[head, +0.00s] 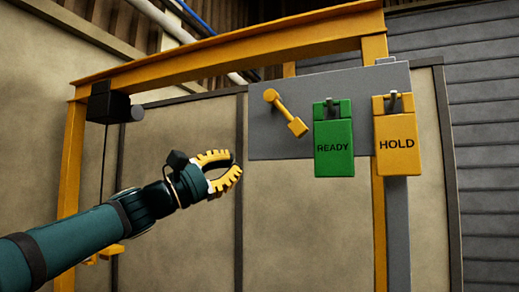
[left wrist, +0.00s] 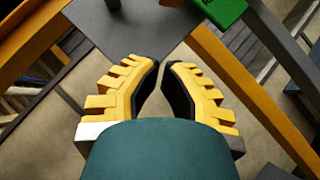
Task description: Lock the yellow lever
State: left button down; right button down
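The yellow lever (head: 285,112) is on the grey panel (head: 260,143). Its round pivot is at the upper left, and its arm slants down to the right, ending in a block-like handle. My left gripper (head: 238,163) is below and left of the lever, apart from it, with nothing between its yellow-ribbed fingers. In the left wrist view the fingertips (left wrist: 162,66) are separated by a narrow gap. The grey panel (left wrist: 135,35) shows there beyond the fingers; I cannot make out the lever in that view. My right gripper is not in view.
A green READY tag (head: 333,147) and a yellow HOLD tag (head: 397,143) hang right of the lever. A yellow frame (head: 225,48) spans above. A black box (head: 101,105) hangs at left. The space between gripper and lever looks clear.

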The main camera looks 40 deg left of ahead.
aim_at(294, 130)
pick_arm(q)
jog(key=p+x, duration=0.3)
jog(key=x, duration=0.6)
jog(key=shift+w+r, duration=0.15)
jog(key=shift+w, duration=0.1)
jog(key=d+r, duration=0.1)
jog(key=d+r+p, duration=0.1)
jog(key=d, duration=0.1)
jog(key=shift+w+r, duration=0.15)
jog(key=shift+w, duration=0.1)
jog(key=shift+w+d, duration=0.15)
jog(key=n+b, duration=0.1)
jog(key=b, duration=0.1)
jog(key=d+n+t+y+b, duration=0.1)
jog(key=b, duration=0.1)
jog(key=d+n+t+b, duration=0.1)
jog(key=b, duration=0.1)
jog(key=shift+w+d+r+n+y, duration=0.2)
jog(key=shift+w+n+y, duration=0.1)
jog(key=shift+n+y, duration=0.1)
jog(key=shift+d+r+t+b, duration=0.1)
jog(key=shift+r+t+b, duration=0.1)
jog(key=shift+t+b, duration=0.15)
jog(key=shift+d+r+n+y, duration=0.3)
jog(key=shift+d+r, duration=0.05)
jog(key=shift+r, duration=0.15)
jog(key=shift+f, duration=0.1)
